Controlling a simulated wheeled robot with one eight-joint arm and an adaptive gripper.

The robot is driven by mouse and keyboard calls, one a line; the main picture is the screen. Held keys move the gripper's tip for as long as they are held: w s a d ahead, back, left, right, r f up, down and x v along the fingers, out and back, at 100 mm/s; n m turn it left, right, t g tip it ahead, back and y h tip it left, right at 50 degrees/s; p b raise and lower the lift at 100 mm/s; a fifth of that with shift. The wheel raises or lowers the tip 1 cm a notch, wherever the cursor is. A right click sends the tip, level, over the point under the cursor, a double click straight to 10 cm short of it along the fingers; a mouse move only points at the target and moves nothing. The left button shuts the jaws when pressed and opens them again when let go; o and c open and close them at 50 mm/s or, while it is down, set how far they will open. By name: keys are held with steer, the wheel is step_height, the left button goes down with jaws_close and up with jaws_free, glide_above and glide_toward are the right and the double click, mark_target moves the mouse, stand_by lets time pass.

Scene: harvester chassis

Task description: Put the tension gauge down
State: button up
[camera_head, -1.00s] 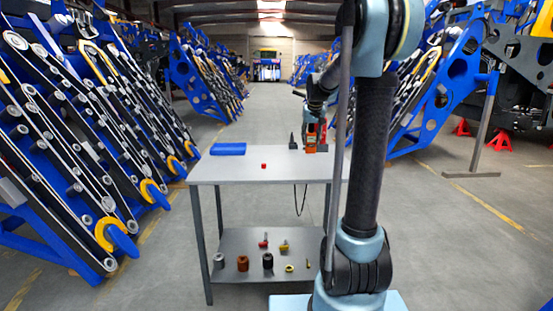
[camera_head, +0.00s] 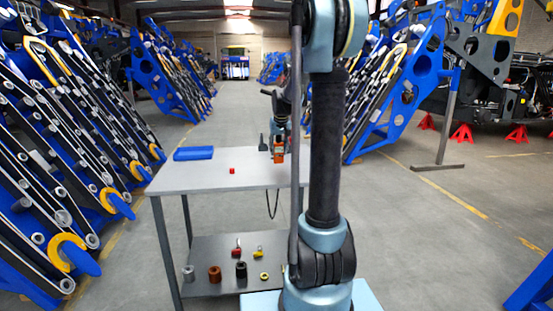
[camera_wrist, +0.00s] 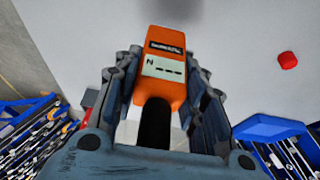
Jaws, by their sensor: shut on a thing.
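The tension gauge (camera_wrist: 172,40) is an orange handheld box with a pale display showing "N" and dashes. My gripper (camera_wrist: 165,85) is shut on it, with one dark finger on each side. In the head view the orange gauge (camera_head: 278,158) hangs below my gripper (camera_head: 279,146), at the right part of the grey table (camera_head: 215,180). I cannot tell whether it touches the tabletop. My arm's upright link hides the table's right end.
A small red piece (camera_head: 232,170) and a blue tray (camera_head: 193,153) lie on the table. A dark pointed object (camera_head: 263,143) stands near the gauge. The lower shelf (camera_head: 215,250) holds several small parts. A black cord (camera_head: 272,205) hangs at the table's front.

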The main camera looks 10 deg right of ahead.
mark_target(279, 155)
steer(key=shift+f, duration=1.95)
steer(key=o, duration=1.3)
steer(key=v, duration=1.1)
steer(key=s+f+g, duration=0.1)
steer(key=s+f, duration=0.2)
steer(key=s, duration=0.8)
steer(key=s+f, duration=0.3)
steer(key=s, duration=0.8)
steer(key=s+f+g, duration=0.1)
steer(key=s+f, duration=1.2)
steer(key=s, duration=0.5)
steer(key=shift+f, duration=0.25)
